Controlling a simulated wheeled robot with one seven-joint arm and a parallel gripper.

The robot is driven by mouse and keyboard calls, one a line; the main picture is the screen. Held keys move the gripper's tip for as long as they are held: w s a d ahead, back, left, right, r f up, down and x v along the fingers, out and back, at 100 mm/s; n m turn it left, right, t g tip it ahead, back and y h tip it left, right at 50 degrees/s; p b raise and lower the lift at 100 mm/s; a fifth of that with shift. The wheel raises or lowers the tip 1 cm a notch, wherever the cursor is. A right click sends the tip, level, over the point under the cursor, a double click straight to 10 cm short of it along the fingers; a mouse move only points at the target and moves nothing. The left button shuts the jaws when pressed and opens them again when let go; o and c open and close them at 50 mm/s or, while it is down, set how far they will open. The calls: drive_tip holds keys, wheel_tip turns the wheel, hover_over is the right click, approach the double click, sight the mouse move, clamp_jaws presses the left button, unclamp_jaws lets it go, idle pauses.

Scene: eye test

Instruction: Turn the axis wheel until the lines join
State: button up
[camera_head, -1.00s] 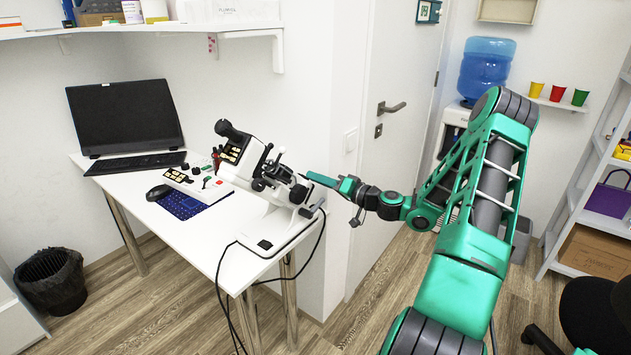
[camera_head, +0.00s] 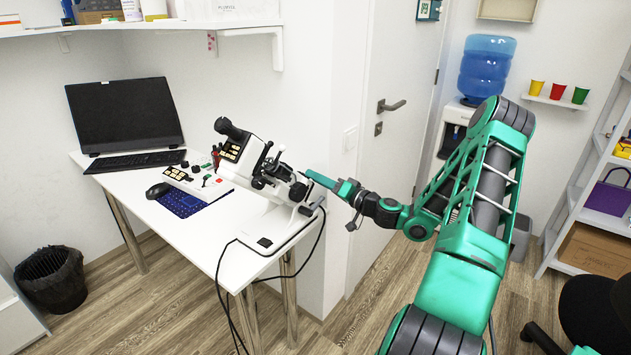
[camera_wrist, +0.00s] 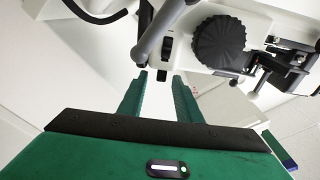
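The white eye-test instrument (camera_head: 268,185) stands tilted on the near right corner of the table. In the wrist view a dark ribbed round knob (camera_wrist: 218,42) shows on its body, with a small black wheel (camera_wrist: 167,43) in a slot to its left. I cannot tell which of them is the axis wheel. My gripper (camera_head: 311,176) is beside the instrument's right side. In the wrist view my gripper (camera_wrist: 160,79) is open, its two green fingers apart. A small black part shows between the fingertips; contact cannot be told. The lines are not visible.
A grey lever (camera_wrist: 158,30) crosses close in front of the fingers. A black clamp-like part (camera_wrist: 285,68) sticks out at the right.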

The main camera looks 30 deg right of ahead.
drive_tip(key=v, duration=1)
drive_tip(key=shift+s, duration=0.3)
drive_tip(key=shift+d+f, duration=0.1)
drive_tip(key=shift+d, duration=0.05)
